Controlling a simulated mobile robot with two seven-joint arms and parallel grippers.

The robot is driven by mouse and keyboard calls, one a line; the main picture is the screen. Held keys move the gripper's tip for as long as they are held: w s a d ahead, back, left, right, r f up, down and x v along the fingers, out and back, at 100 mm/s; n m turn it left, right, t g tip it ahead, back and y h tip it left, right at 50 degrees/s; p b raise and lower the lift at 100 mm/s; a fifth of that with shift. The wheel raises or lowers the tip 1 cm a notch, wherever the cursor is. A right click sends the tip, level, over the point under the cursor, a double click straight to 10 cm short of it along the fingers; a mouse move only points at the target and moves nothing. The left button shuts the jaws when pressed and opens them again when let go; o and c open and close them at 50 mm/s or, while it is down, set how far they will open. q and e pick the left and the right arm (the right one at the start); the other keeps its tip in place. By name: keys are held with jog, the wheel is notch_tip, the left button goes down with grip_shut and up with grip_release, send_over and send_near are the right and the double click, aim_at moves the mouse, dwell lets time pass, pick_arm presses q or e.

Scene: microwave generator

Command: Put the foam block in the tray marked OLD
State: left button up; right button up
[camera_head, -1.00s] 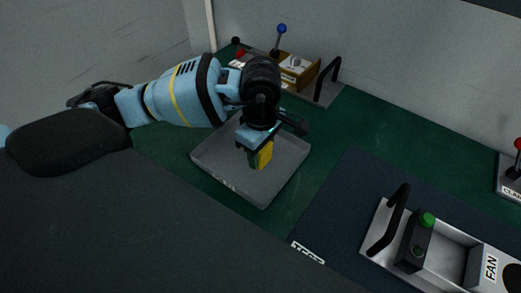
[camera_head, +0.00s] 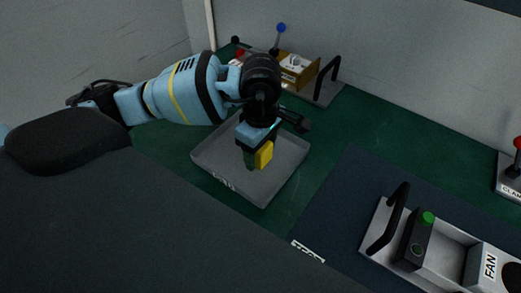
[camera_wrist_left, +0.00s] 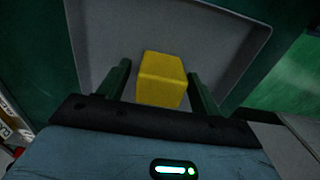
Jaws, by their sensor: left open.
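The yellow foam block (camera_head: 264,154) is at the grey tray (camera_head: 278,178), between the fingers of my left gripper (camera_head: 254,160). In the left wrist view the foam block (camera_wrist_left: 161,79) lies between the two dark green fingers (camera_wrist_left: 160,88), with a gap on each side, so the gripper is open around it. The tray (camera_wrist_left: 215,42) fills the background there. Whether the block rests on the tray floor is hard to tell. The tray's front label is partly legible in the head view. My right gripper is out of view.
A grey fixture with a black handle, a green button (camera_head: 428,218) and a FAN label (camera_head: 490,266) stands on a dark mat at lower right. Behind the tray are a wooden box (camera_head: 298,70), a blue-knobbed lever (camera_head: 280,30) and a black handle.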

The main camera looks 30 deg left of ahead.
pick_arm(q)
notch_tip(320, 180, up, 12)
jog(key=shift+f, duration=0.25)
jog(key=shift+d, duration=0.1)
